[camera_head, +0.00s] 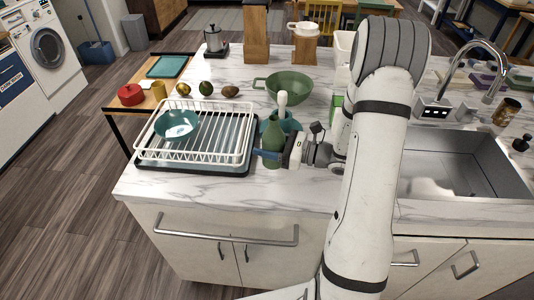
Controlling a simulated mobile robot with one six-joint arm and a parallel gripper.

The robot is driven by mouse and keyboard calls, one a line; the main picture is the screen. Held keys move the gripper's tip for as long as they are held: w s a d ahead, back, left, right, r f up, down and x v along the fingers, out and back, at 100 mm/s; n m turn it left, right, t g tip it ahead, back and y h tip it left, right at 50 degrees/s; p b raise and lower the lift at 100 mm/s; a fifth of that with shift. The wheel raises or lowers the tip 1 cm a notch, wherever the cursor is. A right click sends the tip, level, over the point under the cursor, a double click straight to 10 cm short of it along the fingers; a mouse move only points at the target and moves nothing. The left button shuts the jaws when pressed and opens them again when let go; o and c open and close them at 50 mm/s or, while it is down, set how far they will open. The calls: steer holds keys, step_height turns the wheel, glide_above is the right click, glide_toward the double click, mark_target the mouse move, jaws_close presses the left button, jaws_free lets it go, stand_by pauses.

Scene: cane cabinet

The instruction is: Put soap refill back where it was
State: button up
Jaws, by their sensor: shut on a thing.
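My gripper (268,154) is at the front of the marble counter, just right of the dish rack, reaching in from the right. It is shut on a green bottle-like thing (273,138), which I take to be the soap refill. That thing looks roughly upright, with green showing above and below the fingers. Its base is close to the counter; I cannot tell whether it touches. A pale upright piece (282,98) shows just above it, and I cannot tell whether it belongs to it. My arm hides part of the counter between the gripper and the sink.
A white dish rack (215,151) with a teal bowl (177,125) stands close on the left. A teal vessel (291,125) is right behind the held thing. A green colander (289,83) stands farther back. The sink (450,165) is on the right. Bare counter lies in front.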

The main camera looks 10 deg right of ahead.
steer(key=shift+s+a+f, duration=0.1)
steer(key=shift+s+f, duration=0.05)
steer(key=shift+f, duration=1.85)
steer(key=shift+f, duration=0.25)
steer(key=o, duration=1.3)
steer(key=shift+r, duration=0.1)
steer(key=shift+r+p, duration=0.15)
steer(key=shift+p, duration=0.15)
steer(key=b+v, duration=0.3)
steer(key=v, duration=0.9)
